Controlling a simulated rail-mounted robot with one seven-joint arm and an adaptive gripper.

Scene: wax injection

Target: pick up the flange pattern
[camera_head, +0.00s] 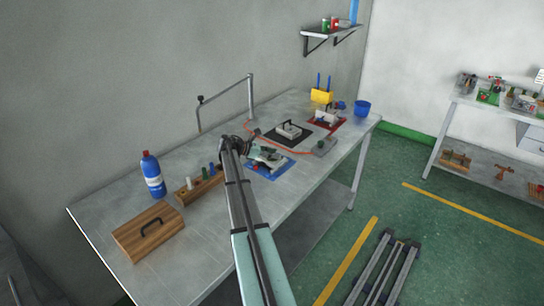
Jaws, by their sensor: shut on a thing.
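My arm reaches up from the bottom of the view to the workbench. My gripper (246,152) is at its far end, small and dark, beside the blue mat (268,174). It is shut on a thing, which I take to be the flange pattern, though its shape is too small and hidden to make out. A pale metal and greenish piece (268,157) shows over the blue mat, just right of the gripper. I cannot tell whether the gripper touches that piece.
The workbench (190,250) carries a wooden box (146,231) with a handle, a blue bottle (152,175), a wooden rack (188,194), a black mat (288,141), a red mat (325,125) and a blue cup (362,108). A bent metal stand (224,91) rises behind. The front-left top is clear.

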